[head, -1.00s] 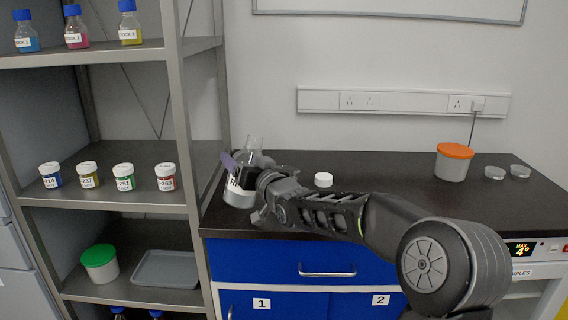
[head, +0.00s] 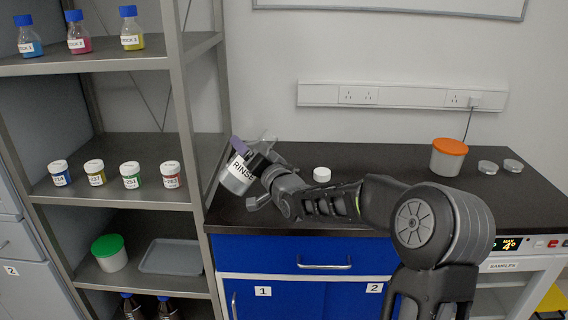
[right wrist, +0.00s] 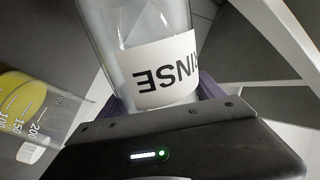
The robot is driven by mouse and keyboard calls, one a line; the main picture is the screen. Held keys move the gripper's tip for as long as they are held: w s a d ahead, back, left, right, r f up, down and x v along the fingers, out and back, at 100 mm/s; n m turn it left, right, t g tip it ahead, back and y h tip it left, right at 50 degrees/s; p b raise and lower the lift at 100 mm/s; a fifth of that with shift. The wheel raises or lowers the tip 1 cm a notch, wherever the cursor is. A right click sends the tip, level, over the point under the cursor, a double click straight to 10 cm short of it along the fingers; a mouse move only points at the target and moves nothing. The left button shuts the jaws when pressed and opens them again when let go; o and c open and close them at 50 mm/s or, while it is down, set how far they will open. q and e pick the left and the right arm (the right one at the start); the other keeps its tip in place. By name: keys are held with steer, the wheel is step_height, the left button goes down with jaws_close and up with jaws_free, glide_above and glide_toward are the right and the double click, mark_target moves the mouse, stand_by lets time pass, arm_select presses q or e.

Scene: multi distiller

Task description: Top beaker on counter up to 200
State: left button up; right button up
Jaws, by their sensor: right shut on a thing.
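My right gripper (head: 250,158) is shut on a clear bottle with a white RINSE label (head: 238,172). The bottle is held tilted over the counter's left end, its glass neck leaning up and to the right. In the right wrist view the RINSE bottle (right wrist: 160,70) sits between the purple fingers. A clear beaker (right wrist: 62,118) with marks up to 200 stands at the left of that view, with yellow liquid in it. The exact level cannot be read. The beaker is not clearly visible in the head view, where my gripper and the bottle cover that area. My left gripper is not in view.
The dark counter (head: 400,160) holds a white cap (head: 321,174), an orange-lidded tub (head: 449,158) and two small dishes (head: 500,167). A metal shelf (head: 120,209) with small labelled jars stands close at the left.

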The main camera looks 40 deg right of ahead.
steer(key=shift+a+f+m+p, duration=0.2)
steer(key=shift+m+p, duration=0.35)
steer(key=shift+m, duration=0.35)
stand_by(0.6)
steer(key=shift+f, duration=0.4)
steer(key=shift+f, duration=0.2)
steer(key=shift+f+m, duration=0.35)
steer(key=shift+m, duration=0.05)
steer(key=shift+a+f+m+b, duration=0.15)
steer(key=shift+f+m+b, duration=0.35)
steer(key=shift+f, duration=0.55)
steer(key=shift+r+p, duration=0.1)
steer(key=shift+p, duration=0.2)
steer(key=shift+r+m+p, duration=0.2)
steer(key=shift+m+p, duration=0.7)
steer(key=shift+p, duration=0.05)
